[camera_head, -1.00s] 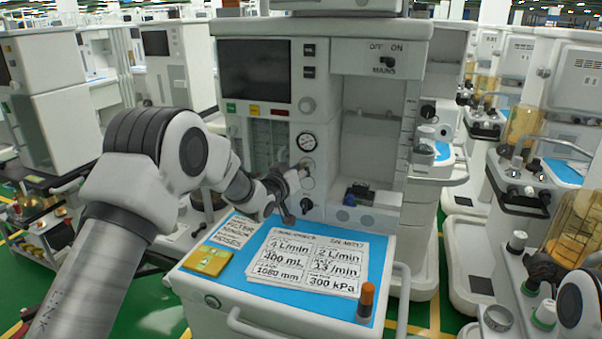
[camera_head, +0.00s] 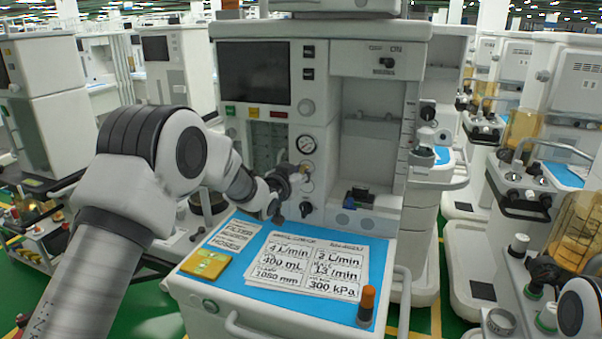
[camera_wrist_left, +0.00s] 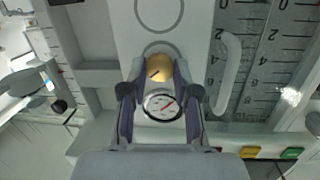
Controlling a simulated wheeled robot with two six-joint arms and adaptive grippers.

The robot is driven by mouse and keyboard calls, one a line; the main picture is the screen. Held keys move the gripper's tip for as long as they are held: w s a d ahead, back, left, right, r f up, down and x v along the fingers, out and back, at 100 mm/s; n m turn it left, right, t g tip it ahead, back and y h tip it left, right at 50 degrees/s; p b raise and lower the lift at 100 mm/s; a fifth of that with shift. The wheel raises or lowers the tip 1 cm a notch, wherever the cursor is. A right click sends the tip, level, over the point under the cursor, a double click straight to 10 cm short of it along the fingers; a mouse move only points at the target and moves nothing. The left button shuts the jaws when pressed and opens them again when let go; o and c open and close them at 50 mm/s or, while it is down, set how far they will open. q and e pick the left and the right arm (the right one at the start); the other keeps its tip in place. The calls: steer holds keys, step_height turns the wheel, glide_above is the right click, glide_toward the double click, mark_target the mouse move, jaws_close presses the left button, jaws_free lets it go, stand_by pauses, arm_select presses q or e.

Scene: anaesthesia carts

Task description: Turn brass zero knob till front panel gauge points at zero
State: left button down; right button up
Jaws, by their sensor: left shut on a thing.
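The brass zero knob (camera_wrist_left: 159,68) sits on the front panel, between the fingertips of my left gripper (camera_wrist_left: 160,82), which is shut on it. In the head view my left gripper (camera_head: 299,178) reaches the panel just below the round gauge (camera_head: 306,144), and a bit of brass shows at its tip. In the left wrist view the white-faced gauge (camera_wrist_left: 162,106) lies between the fingers, upside down to the camera. Its red needle slants toward the upper right of that picture. The scale marks are too small to read. My right gripper is out of view.
A blue worktop (camera_head: 240,280) below holds a printed card (camera_head: 308,264), a yellow pad (camera_head: 206,263) and an orange-topped cylinder (camera_head: 366,305). A black knob (camera_head: 306,209) sits on the panel below my gripper. Other carts stand left and right.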

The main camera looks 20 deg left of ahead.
arm_select(q)
steer(key=shift+r, duration=0.1)
steer(key=c, duration=0.8)
jaws_free()
steer(key=shift+w, duration=0.1)
steer(key=shift+c, duration=0.2)
steer(key=s+a+r, duration=0.1)
steer(key=s, duration=1)
steer(key=shift+s+a, duration=0.35)
steer(key=shift+s, duration=0.05)
steer(key=shift+r, duration=0.2)
